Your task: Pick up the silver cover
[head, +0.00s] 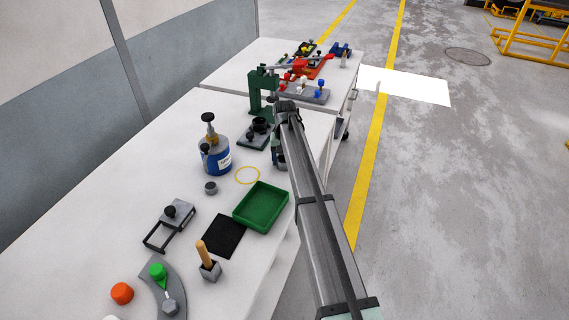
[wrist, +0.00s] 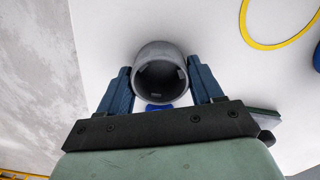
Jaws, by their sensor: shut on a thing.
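The silver cover (wrist: 158,52) is a round, grey, hollow cup. In the wrist view it sits between the two blue fingers of my gripper (wrist: 160,72), with its open, dark inside facing the camera. The fingers touch it on both sides, and my gripper is shut on it. In the head view my gripper (head: 279,158) is at the table's right edge, mostly behind my arm. The cover cannot be made out there. Whether it touches the white table under it is hard to tell.
A yellow ring (head: 247,175), a blue canister (head: 214,156) and a green tray (head: 262,207) lie to the left of my gripper. A green press (head: 262,92) stands behind it. The white table (head: 150,185) has free room on its left.

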